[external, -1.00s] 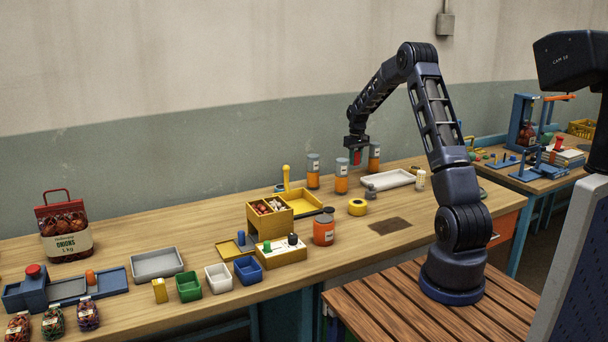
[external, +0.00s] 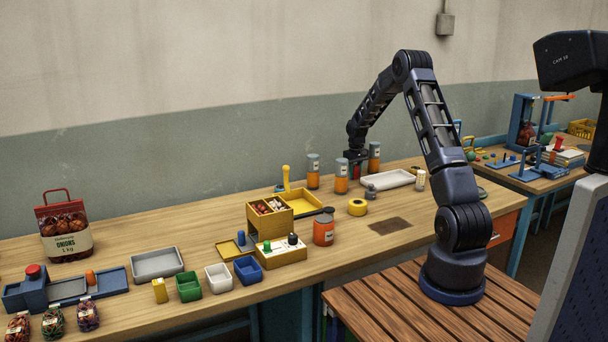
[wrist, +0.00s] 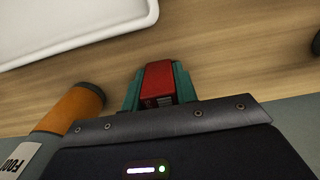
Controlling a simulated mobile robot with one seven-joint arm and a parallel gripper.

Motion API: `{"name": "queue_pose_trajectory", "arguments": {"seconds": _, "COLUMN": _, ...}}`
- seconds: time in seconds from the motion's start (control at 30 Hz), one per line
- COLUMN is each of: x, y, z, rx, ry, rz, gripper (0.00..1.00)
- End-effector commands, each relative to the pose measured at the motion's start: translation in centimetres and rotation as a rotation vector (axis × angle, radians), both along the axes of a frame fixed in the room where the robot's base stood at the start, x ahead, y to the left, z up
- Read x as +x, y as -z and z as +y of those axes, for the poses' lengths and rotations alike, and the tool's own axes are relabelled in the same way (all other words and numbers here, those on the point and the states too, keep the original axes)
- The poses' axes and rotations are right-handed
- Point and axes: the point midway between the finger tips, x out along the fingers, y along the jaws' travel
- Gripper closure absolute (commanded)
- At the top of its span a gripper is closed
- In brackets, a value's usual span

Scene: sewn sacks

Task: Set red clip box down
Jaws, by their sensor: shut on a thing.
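The red clip box (wrist: 160,80) sits between the two green fingertips of my gripper (wrist: 159,90) in the wrist view. In the external view my gripper (external: 355,170) is low at the back of the wooden bench, between jars with orange contents. Only a small bit of the red box (external: 357,158) shows there. My gripper is shut on the box. Whether the box touches the bench top is hard to tell.
An orange-filled jar (external: 341,184) stands just left of my gripper and another (external: 375,150) just right. A white tray (external: 389,181) lies in front to the right; it also shows in the wrist view (wrist: 75,45). A grey object (external: 370,192) stands nearer the front.

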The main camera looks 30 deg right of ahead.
Motion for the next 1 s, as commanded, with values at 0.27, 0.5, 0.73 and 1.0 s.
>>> {"name": "queue_pose_trajectory", "arguments": {"seconds": 0.27, "x": 0.0, "y": 0.1, "z": 0.0, "rx": 0.000, "ry": 0.000, "rz": 0.000, "gripper": 0.50}}
{"name": "queue_pose_trajectory", "arguments": {"seconds": 0.5, "x": 0.0, "y": -0.2, "z": 0.0, "rx": 0.000, "ry": 0.000, "rz": 0.000, "gripper": 0.50}}
{"name": "queue_pose_trajectory", "arguments": {"seconds": 0.73, "x": 0.1, "y": -3.1, "z": 0.0, "rx": -0.001, "ry": 0.000, "rz": -0.003, "gripper": 0.50}}
{"name": "queue_pose_trajectory", "arguments": {"seconds": 1.0, "x": 0.1, "y": -8.4, "z": 0.0, "rx": 0.000, "ry": 0.000, "rz": -0.003, "gripper": 0.50}}
